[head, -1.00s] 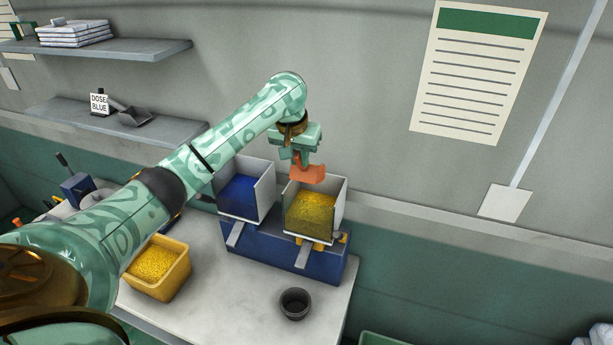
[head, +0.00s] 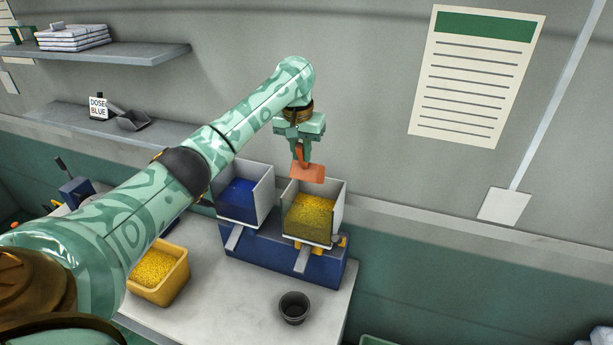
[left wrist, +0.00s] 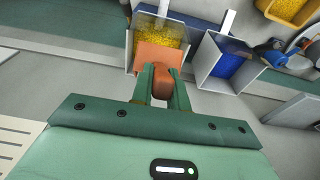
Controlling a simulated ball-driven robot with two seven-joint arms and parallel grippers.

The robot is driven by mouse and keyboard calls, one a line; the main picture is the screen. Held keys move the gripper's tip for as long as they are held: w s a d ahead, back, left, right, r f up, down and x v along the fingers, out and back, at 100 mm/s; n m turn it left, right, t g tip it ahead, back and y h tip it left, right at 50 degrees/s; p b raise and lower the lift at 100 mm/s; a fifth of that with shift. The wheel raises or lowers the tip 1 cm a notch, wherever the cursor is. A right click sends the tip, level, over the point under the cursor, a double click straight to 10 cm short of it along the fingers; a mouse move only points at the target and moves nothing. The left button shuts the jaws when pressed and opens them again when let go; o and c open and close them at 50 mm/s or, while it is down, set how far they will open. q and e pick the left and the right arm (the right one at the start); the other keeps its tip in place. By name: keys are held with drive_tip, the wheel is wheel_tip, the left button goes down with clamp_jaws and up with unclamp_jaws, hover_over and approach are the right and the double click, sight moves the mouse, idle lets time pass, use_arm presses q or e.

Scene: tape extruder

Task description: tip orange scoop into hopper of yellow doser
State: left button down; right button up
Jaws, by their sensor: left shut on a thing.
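My left gripper (head: 302,160) is shut on the orange scoop (head: 307,174) and holds it above the back of the yellow doser's hopper (head: 311,215). In the left wrist view the scoop (left wrist: 160,57) sits between the fingers (left wrist: 161,82), overlapping the hopper with yellow granules (left wrist: 167,36). The inside of the scoop is hidden, so I cannot tell what it holds. The hopper has pale walls, a clear front and yellow granules inside. My right gripper is not in view.
The blue doser's hopper (head: 237,198) stands just left, on the same blue base (head: 270,250). A yellow bin of granules (head: 160,271) and a dark cup (head: 294,307) are on the table. The wall rises close behind. A sign reading "DOSE BLUE" (head: 98,107) stands on the lower shelf.

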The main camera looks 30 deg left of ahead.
use_arm(q)
drive_tip(key=shift+s+a, duration=0.1)
idle(0.4)
drive_tip(key=shift+w+a+r+g, duration=0.1)
drive_tip(key=shift+w+r+g, duration=0.3)
drive_tip(key=shift+w, duration=0.15)
drive_tip(key=shift+w+r+g, duration=0.15)
drive_tip(key=shift+w+g, duration=0.35)
drive_tip(key=shift+w, duration=0.2)
drive_tip(key=shift+a, duration=0.1)
drive_tip(key=shift+s+a, duration=0.1)
drive_tip(key=shift+s, duration=0.05)
